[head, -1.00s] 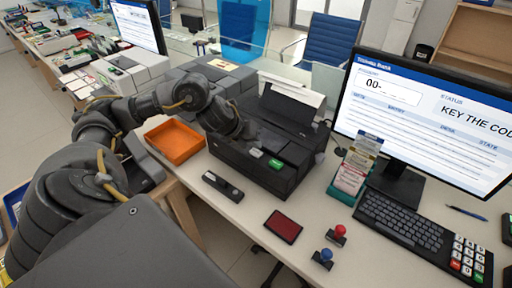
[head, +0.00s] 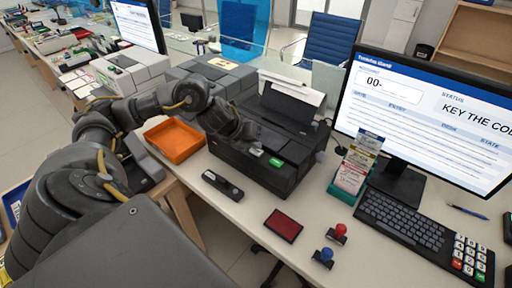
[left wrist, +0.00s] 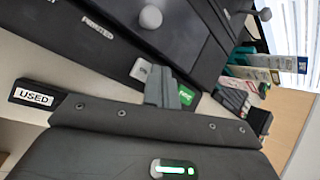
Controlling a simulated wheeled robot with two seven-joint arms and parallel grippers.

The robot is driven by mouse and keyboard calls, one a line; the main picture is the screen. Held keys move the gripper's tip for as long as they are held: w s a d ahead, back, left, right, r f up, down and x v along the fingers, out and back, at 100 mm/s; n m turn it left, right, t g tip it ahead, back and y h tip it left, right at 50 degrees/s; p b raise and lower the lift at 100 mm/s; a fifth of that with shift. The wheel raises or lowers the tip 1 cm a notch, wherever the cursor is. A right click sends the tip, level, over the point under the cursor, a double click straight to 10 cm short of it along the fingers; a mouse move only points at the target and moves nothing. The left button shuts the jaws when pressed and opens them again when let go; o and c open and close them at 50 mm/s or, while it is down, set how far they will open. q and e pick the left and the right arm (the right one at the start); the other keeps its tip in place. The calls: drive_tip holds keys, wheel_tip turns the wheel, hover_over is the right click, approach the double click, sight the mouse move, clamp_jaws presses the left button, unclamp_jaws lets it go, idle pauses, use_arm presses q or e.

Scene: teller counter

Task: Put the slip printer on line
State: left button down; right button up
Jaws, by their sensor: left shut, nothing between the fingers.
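The slip printer (head: 262,177) is a black box on the counter, with white paper at its back. It also fills the upper part of the left wrist view (left wrist: 100,50). A white key (left wrist: 140,69) and a green key (left wrist: 187,94) are on its top face; their lettering is too small to read surely. My left gripper (left wrist: 166,85) is shut and empty, its fingertips at the printer between the two keys. I cannot tell whether they touch a key. In the head view the left gripper (head: 246,133) partly covers the printer's top. My right gripper is out of view.
An orange tray (head: 174,141) stands left of the printer. A black piece (head: 222,186) lies in front. A dark red pad (head: 283,225), two stamps, a card holder (head: 345,190) and a keyboard (head: 400,220) stand right. The monitor (head: 425,120) reads "KEY THE COD", cut off.

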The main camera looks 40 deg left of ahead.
sight(255, 151)
use_arm(q)
drive_tip(key=shift+f+b, duration=0.4)
drive_tip(key=shift+f, duration=0.1)
idle(0.3)
idle(0.4)
drive_tip(key=shift+r+p, duration=0.85)
drive_tip(key=shift+r, duration=0.1)
wheel_tip(255, 151, up, 5)
drive_tip(key=p, duration=0.4)
drive_tip(key=shift+p, duration=0.4)
drive_tip(key=shift+f, duration=0.1)
